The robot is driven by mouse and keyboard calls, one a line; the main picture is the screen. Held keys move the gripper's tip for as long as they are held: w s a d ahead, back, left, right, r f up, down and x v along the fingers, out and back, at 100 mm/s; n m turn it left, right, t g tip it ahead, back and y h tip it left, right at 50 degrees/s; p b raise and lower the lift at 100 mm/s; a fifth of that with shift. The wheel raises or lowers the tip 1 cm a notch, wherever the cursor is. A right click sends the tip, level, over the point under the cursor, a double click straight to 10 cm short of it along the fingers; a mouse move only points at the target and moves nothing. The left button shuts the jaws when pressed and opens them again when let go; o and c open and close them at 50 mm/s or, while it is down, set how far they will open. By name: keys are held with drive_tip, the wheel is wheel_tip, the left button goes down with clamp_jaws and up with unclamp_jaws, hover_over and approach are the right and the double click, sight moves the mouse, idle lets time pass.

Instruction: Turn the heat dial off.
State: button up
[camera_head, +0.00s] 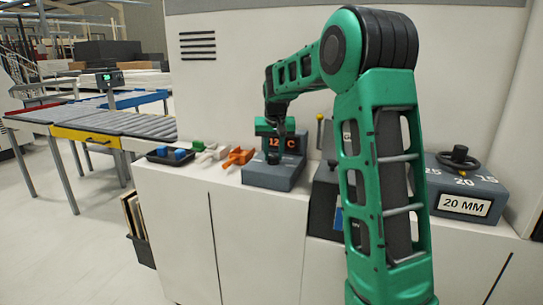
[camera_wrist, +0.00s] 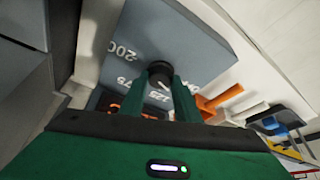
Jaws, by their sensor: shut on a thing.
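The heat dial is a small black knob (camera_wrist: 160,70) on a grey-blue box with white numbers around it, including 200. My gripper's two green fingers (camera_wrist: 161,82) are on either side of the knob and shut on it. In the head view my gripper (camera_head: 274,148) points down at the grey heat box (camera_head: 268,178). An orange display (camera_head: 276,142) on the box shows digits starting 12 and a C, partly hidden by my gripper. Which number the dial points to cannot be told.
Orange clamp-like tools (camera_head: 237,157), white and green ones, and a black tray (camera_head: 160,156) with blue pieces lie left of the box. A second dial box marked 20 MM (camera_head: 465,207) stands at the right, beyond my arm. A roller conveyor (camera_head: 100,125) is at the far left.

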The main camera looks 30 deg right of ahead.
drive_tip(key=n+y, duration=0.1)
drive_tip(key=n, duration=0.3)
drive_tip(key=shift+w+d+r+t, duration=0.1)
drive_tip(key=shift+t, duration=0.3)
drive_tip(key=shift+y, duration=0.3)
drive_tip(key=o, duration=1)
drive_tip(key=shift+o, duration=0.2)
drive_tip(key=v, duration=1)
drive_tip(key=shift+r, duration=0.3)
